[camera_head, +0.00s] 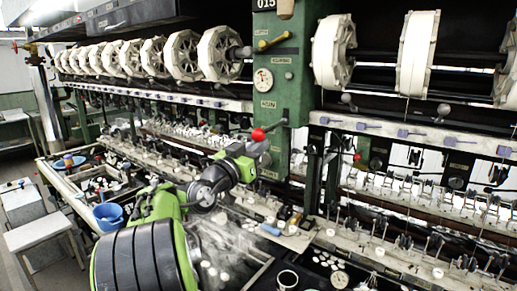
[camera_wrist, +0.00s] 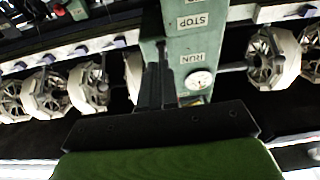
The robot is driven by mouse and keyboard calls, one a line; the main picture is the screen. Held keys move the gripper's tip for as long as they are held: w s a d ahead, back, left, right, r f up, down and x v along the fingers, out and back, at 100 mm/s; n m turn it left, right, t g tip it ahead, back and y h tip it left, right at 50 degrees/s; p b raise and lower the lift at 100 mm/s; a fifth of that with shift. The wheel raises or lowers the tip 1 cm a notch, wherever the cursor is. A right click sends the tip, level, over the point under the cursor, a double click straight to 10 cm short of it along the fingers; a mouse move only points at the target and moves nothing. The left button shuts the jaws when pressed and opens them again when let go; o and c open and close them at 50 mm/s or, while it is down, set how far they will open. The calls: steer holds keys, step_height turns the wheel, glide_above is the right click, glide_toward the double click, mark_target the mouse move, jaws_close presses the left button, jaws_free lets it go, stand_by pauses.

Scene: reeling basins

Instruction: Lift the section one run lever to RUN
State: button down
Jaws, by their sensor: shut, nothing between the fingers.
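The section one run lever is a dark rod with a red ball knob (camera_head: 258,134), sticking out from the front of the green column (camera_head: 294,85). In the head view the knob stands between two small plates on the column, one above and one below. My gripper (camera_head: 260,150) is shut and empty, close below the red knob; I cannot tell whether it touches. In the wrist view the shut fingers (camera_wrist: 160,48) lie in front of the column. Its RUN plate (camera_wrist: 191,58) and STOP plate (camera_wrist: 195,21) show beside them. The lever is not clear there.
A round gauge (camera_head: 262,80) and a brass handle (camera_head: 274,41) are on the column above the knob. White reels (camera_head: 222,53) line both sides. Below lies a cluttered bench with basins and a blue bucket (camera_head: 109,216). A second red knob (camera_head: 357,157) is at right.

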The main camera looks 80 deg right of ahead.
steer(key=shift+r+p, duration=0.65)
steer(key=shift+r, duration=0.55)
steer(key=shift+f+b, duration=0.95)
steer(key=shift+b, duration=0.2)
steer(key=b+v, duration=1.5)
steer(key=b, duration=0.1)
steer(key=shift+w+a, duration=0.2)
steer(key=shift+a, duration=0.15)
